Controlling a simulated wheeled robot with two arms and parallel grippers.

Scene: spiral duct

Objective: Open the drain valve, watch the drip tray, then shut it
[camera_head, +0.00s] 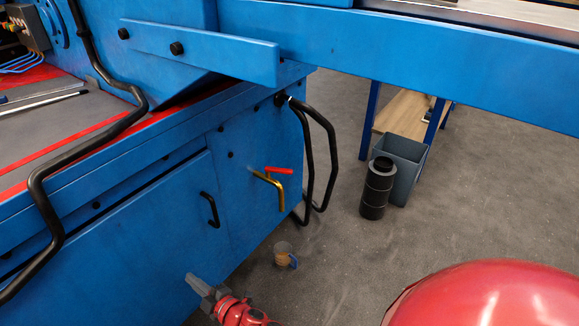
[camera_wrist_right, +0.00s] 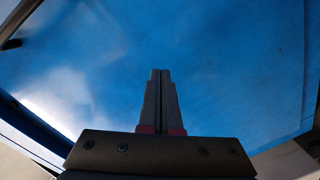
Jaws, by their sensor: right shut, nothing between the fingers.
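The drain valve is a brass pipe (camera_head: 273,186) that comes out of the blue machine's side panel and bends down. Its red lever (camera_head: 279,170) lies roughly level on top, pointing right. A small clear cup (camera_head: 284,252) with brownish contents and a blue handle stands on the floor below the spout. I see no flow from the spout at this size. My right gripper (camera_head: 190,277) is low and left of the valve, apart from it, near the blue panel. Its fingers are shut and empty, as the right wrist view (camera_wrist_right: 160,74) also shows. My left gripper is not in view.
A black bent tube (camera_head: 326,150) hangs from the machine's corner, right of the valve. A black door handle (camera_head: 210,210) sits left of it. A black canister (camera_head: 376,188) and a grey bin (camera_head: 404,160) stand on the floor further right. Floor around the cup is clear.

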